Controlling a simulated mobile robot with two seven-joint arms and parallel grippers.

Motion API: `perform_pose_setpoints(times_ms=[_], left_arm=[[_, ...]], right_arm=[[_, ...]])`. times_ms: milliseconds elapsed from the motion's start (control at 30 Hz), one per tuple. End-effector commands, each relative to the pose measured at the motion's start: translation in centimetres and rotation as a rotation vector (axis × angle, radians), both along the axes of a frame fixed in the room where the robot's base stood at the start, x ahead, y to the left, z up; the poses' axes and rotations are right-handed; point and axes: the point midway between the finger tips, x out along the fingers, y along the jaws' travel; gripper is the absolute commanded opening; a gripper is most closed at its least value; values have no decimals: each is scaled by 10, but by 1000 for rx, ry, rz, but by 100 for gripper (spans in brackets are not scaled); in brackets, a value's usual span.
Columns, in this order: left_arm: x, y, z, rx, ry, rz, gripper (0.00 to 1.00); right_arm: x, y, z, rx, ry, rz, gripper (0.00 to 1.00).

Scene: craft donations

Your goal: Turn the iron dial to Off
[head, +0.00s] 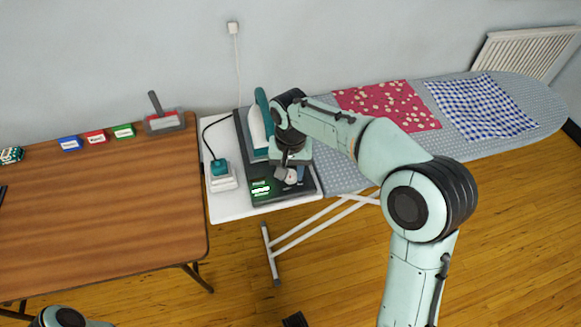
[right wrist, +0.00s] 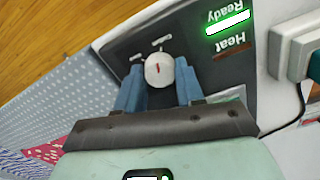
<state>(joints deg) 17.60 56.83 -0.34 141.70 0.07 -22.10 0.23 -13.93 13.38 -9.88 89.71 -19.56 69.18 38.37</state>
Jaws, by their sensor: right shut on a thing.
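The iron dial (right wrist: 158,71) is a round pale knob with a short red mark, on the dark panel (right wrist: 195,35) of the iron's base. Small white labels beside it are too small to read. My right gripper (right wrist: 158,88) is shut on the dial, with a blue finger on each side. In the head view the right gripper (head: 290,173) reaches down onto the front of the base (head: 258,192), partly hiding the dial. The teal and white iron (head: 261,125) stands behind it. My left gripper is out of view.
A teal plug (head: 218,166) sits on a white socket block (head: 223,182) left of the base. Red (head: 390,103) and blue checked (head: 480,108) cloths lie on the ironing board (head: 540,100). A wooden table (head: 100,215) stands left, with small boxes and a dustpan (head: 164,122).

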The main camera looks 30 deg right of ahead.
Motion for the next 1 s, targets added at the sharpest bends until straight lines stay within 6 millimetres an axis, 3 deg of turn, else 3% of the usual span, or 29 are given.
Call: perform_pose_setpoints(times_ms=[1000], left_arm=[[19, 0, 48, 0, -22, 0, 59]], right_arm=[[1, 0, 3, -1, -2, 964, 7]])
